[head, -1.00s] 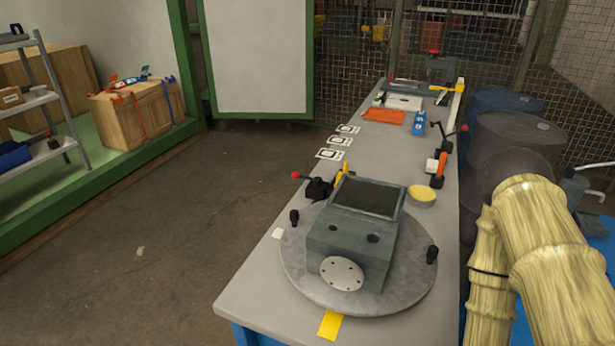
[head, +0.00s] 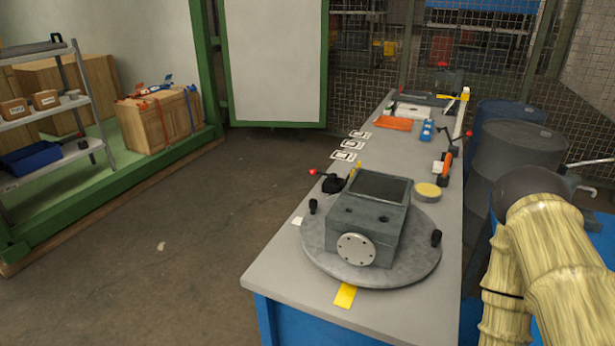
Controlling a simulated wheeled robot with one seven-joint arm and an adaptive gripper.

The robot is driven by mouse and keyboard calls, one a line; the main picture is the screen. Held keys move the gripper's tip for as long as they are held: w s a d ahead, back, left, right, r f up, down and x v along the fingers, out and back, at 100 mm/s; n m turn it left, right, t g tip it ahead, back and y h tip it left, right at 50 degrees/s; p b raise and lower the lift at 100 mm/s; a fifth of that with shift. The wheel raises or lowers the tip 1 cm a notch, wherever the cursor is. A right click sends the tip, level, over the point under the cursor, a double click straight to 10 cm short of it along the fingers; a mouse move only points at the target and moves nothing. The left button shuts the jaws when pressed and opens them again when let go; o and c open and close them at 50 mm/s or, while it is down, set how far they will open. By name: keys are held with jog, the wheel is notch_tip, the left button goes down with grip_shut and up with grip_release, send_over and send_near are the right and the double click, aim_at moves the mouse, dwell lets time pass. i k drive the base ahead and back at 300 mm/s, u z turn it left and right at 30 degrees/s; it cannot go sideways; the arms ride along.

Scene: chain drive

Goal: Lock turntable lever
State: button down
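The turntable (head: 318,252) is a round grey metal disc near the front end of the workbench. A grey gearbox housing (head: 375,217) with a round bolted flange sits on it. Two black knobs stand at the disc's left (head: 313,206) and right (head: 437,238) edges. A black lever with a red ball end (head: 313,172) is at the turntable's far left edge, its base (head: 333,184) partly behind the housing. I cannot tell whether it is locked. My arm shows at the lower right in a pale cover; my gripper is out of view.
The floor (head: 190,260) left of the bench is open.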

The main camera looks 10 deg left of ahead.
aim_at(332, 177)
jog(key=u, duration=1.7)
jog(key=i, duration=3.8)
jog(key=z, duration=3.25)
